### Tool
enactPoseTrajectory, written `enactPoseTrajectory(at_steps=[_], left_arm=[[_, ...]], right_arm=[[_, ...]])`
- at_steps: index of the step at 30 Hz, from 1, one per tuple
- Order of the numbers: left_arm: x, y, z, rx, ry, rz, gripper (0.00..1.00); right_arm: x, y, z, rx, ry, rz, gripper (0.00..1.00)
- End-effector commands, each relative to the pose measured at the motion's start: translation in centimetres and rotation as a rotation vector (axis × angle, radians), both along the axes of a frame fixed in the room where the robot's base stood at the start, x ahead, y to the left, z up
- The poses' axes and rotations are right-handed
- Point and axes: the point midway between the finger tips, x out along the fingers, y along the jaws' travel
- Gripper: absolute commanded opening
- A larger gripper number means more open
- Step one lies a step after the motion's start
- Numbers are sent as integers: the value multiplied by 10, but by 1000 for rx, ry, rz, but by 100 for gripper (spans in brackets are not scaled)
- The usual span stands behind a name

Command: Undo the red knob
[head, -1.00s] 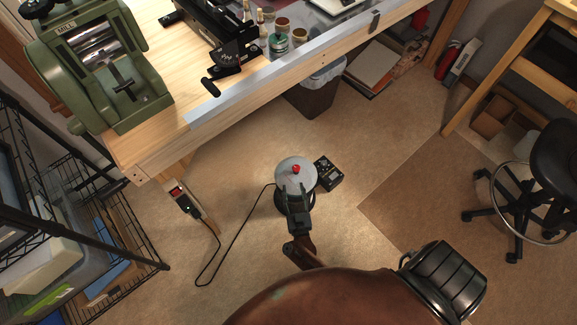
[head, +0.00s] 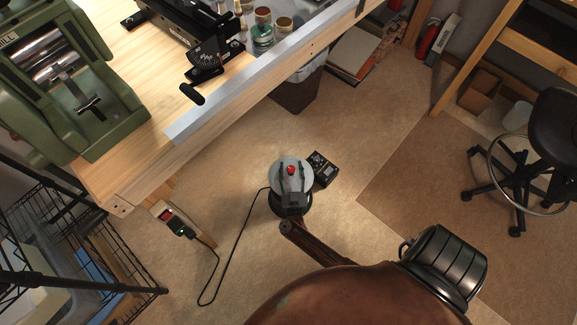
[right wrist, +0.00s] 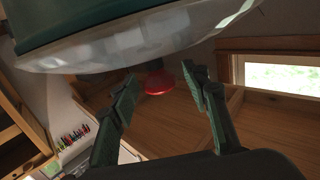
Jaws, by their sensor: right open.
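The red knob (head: 291,170) sits on a round grey disc-shaped part (head: 278,177) of a device standing in the open floor area. My right gripper (head: 291,182) reaches over the disc from below in the head view, its fingertips close to the knob. In the right wrist view the red knob (right wrist: 157,83) shows between the two dark green fingers (right wrist: 160,79), which are spread with a gap on each side. I see no contact with the knob. A large pale curved surface (right wrist: 150,40) with a green edge fills the top of that view. My left gripper is not in view.
A small black box (head: 322,170) sits right beside the device. The wooden workbench (head: 150,165) is at upper left, a wire rack (head: 100,255) at lower left, a stool (head: 550,140) at right.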

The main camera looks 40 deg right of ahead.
Motion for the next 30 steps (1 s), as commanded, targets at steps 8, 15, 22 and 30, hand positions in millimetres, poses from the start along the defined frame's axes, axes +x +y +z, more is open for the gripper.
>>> enactPoseTrajectory(at_steps=[8, 15, 22, 30], left_arm=[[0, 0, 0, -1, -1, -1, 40], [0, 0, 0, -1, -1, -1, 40], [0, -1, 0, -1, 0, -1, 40], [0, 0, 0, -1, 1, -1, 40]], right_arm=[[1, 1, 0, 1, -1, 2, 41], [1, 1, 0, 1, -1, 2, 24], [1, 1, 0, 1, -1, 2, 8], [1, 1, 0, 1, -1, 7, 0]])
